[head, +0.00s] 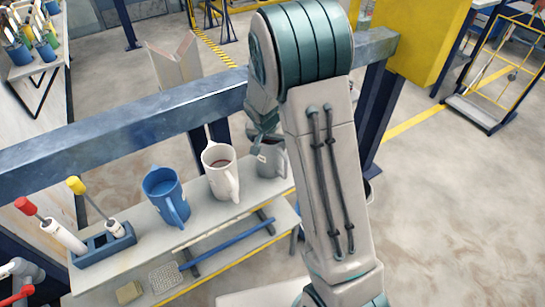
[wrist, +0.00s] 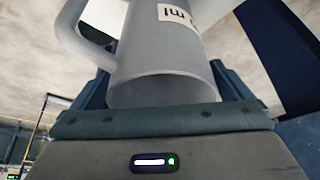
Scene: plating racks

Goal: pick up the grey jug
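The grey jug (head: 270,160) stands at the right end of the row of jugs on the shelf, partly behind my arm. My gripper (head: 263,132) is at its top. In the wrist view the grey jug (wrist: 165,55) fills the middle, its dark opening towards the camera, a pale label on its side and its handle on the left. The gripper's fingers (wrist: 160,75) lie on both sides of the jug, close to its walls. I cannot tell whether they press on it. The jug's far end is cut off in the wrist view.
A white jug (head: 221,172) stands just left of the grey one, and a blue jug (head: 165,195) is further left. A holder (head: 105,243) with handled tools is at the left end. A dark blue-grey beam (head: 110,132) runs behind the jugs. A lower shelf holds a blue-handled tool (head: 235,242).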

